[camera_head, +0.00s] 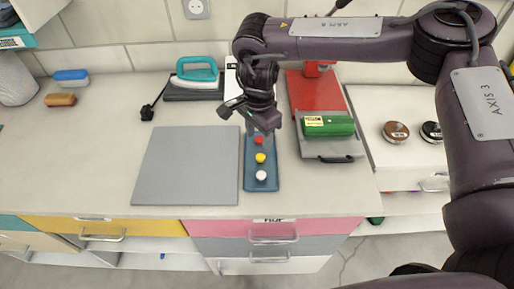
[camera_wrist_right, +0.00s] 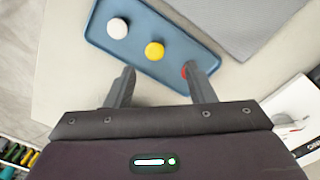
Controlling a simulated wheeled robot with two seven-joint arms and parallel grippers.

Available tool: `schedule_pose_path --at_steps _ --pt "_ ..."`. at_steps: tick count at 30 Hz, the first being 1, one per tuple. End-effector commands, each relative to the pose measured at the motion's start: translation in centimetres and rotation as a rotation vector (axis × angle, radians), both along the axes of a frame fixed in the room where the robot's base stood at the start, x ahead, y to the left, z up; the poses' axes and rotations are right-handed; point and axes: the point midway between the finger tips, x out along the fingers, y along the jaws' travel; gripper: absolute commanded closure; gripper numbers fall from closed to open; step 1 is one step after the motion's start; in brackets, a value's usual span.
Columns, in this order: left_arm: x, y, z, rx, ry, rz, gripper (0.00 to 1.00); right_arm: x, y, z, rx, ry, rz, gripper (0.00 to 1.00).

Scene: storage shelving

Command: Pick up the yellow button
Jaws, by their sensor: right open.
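The yellow button (camera_head: 260,158) is the middle one of three buttons on a blue tray (camera_head: 262,184). A red button (camera_head: 259,141) lies behind it and a white button (camera_head: 261,175) in front. In the wrist view the yellow button (camera_wrist_right: 154,50) lies beyond and between my open fingertips. My right gripper (camera_wrist_right: 160,80) is open and empty, its fingers pointing at the tray. The right fingertip partly covers the red button (camera_wrist_right: 184,72). In the head view my right gripper (camera_head: 262,122) is above the far end of the tray. My left gripper is not in view.
A grey board (camera_head: 188,167) lies left of the tray. A green roll (camera_head: 328,126) on a grey and red device (camera_head: 310,95) stands close on the right. An iron (camera_head: 195,76) is at the back. The counter's left side is mostly free.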

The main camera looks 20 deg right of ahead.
Motion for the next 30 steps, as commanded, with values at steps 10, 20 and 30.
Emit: schedule_pose_path --at_steps 10,20,30 --pt "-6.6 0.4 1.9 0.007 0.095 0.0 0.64 -0.3 -0.5 -4.4 -0.001 0.003 -0.001 0.51" --pt "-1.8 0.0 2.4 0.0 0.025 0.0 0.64 -0.2 -0.4 -6.6 0.002 -0.001 -0.002 0.51" --pt "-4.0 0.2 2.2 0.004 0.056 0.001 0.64 -0.2 -0.4 -6.6 0.002 -0.001 -0.002 0.83"
